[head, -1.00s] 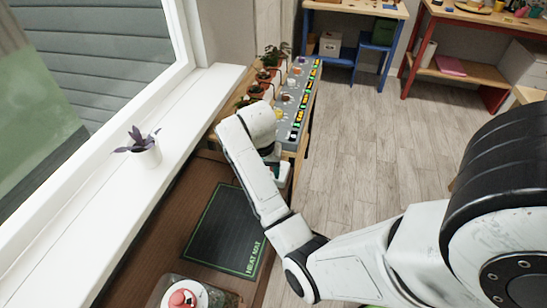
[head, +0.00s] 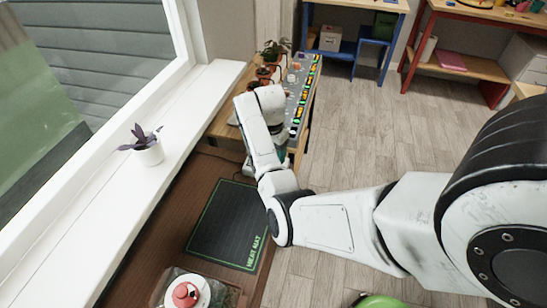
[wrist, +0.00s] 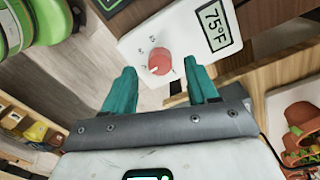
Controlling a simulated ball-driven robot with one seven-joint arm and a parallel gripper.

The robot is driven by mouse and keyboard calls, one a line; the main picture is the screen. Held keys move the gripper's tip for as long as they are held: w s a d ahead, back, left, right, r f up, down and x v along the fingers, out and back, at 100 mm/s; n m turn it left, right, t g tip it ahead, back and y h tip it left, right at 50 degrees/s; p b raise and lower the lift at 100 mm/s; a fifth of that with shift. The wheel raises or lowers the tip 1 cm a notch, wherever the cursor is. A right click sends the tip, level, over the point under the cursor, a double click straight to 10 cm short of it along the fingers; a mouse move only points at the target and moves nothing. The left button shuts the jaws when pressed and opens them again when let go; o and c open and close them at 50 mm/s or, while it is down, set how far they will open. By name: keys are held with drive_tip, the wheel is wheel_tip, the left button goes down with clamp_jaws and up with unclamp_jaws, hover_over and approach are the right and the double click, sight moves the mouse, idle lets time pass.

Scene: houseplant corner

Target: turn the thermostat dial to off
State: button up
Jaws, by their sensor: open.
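The thermostat (wrist: 185,22) is a white box in the upper middle of the wrist view, with a display reading 75°F. Its round red dial (wrist: 159,62) has a pale pointer mark and small printed marks around it, too small to read. My gripper (wrist: 163,80) has two teal fingers, open and apart, with the dial showing in the gap between them. I cannot tell whether the fingertips touch the dial. In the head view my arm hides the thermostat and most of the gripper.
A dark heat mat (head: 228,222) lies on the brown bench. A potted purple plant (head: 148,152) stands on the white windowsill. A grey panel with coloured markings (head: 303,90) and several terracotta pots line the bench beyond my arm.

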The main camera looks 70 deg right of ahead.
drive_tip(key=shift+s+f, duration=0.1)
drive_tip(key=shift+f, duration=1.15)
drive_tip(key=shift+c, duration=0.3)
drive_tip(key=c, duration=1)
